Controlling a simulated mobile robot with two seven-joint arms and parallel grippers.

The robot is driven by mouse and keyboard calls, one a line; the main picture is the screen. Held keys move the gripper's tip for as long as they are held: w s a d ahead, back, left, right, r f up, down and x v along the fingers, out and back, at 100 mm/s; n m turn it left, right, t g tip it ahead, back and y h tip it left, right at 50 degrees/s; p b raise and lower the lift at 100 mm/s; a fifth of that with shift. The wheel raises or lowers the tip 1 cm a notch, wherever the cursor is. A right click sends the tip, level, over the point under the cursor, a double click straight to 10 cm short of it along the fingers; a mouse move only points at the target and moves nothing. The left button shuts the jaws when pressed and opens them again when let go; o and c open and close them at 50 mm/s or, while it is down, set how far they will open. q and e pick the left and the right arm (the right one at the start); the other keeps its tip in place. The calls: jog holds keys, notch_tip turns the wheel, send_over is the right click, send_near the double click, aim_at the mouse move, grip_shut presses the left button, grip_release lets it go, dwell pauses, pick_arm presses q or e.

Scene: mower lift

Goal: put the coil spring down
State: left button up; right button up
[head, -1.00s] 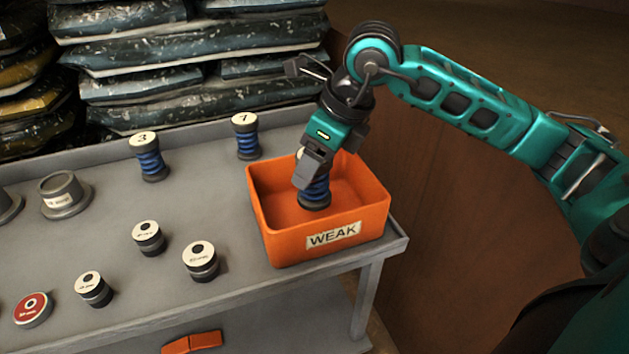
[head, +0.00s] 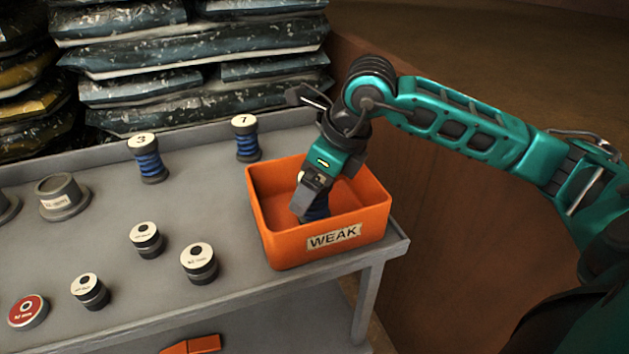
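My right gripper (head: 312,200) reaches down into the orange bin (head: 316,250) labelled "WEAK" at the table's right end. It is shut on a blue coil spring (head: 319,206) with dark end caps. The spring stands roughly upright inside the bin, low behind the front wall. The fingers cover much of it, and the front wall hides its lower end, so I cannot tell whether it touches the bin floor. My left gripper is not in view.
Two more blue springs, marked 3 (head: 148,160) and 7 (head: 246,140), stand at the back of the grey table (head: 205,205). Several small weights, including a red-topped one (head: 28,311), and a grey flanged cup (head: 63,198) stand left of the bin. Stacked bags (head: 190,70) lie behind.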

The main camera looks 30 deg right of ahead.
jog(key=shift+r, duration=0.2)
pick_arm(q)
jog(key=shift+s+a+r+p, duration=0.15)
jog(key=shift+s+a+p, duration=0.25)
jog(key=shift+p, duration=0.4)
pick_arm(e)
jog(key=v, duration=1.2)
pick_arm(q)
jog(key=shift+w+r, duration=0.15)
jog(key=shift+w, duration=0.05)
pick_arm(e)
jog(key=shift+d+f, duration=0.1)
